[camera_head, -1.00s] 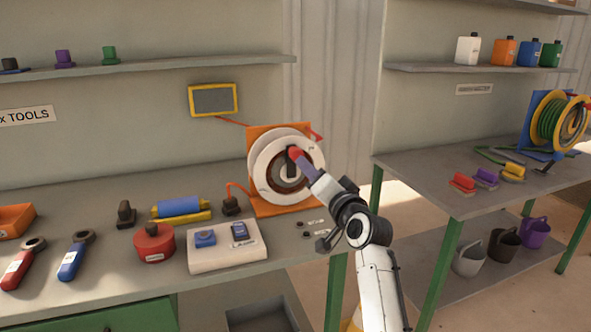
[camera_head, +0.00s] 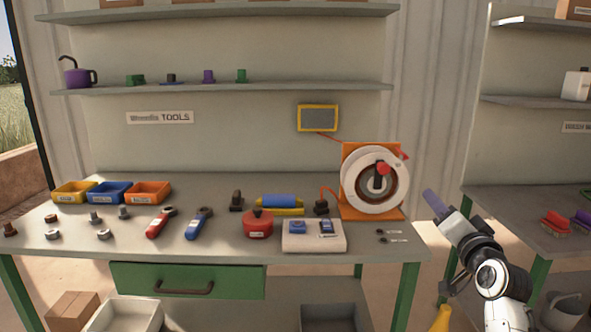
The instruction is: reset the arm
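My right arm comes in at the lower right, and its gripper (camera_head: 436,205) points up and to the left, with a purple-grey tip. It is apart from the reel (camera_head: 352,190), in front of the gap between the two benches. I cannot tell whether its fingers are open or shut, or whether the purple-grey part is something held. The white and orange reel stands at the right end of the bench, with a red knob (camera_head: 383,168) and a dark crank. My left gripper is not in view.
The tool bench (camera_head: 210,247) carries blue, yellow and orange trays, wrenches, a red round canister (camera_head: 258,224) and a white switch box (camera_head: 314,241). A second bench (camera_head: 490,205) stands at the right. Shelves (camera_head: 300,87) hang above. A yellow object (camera_head: 442,318) is below my arm.

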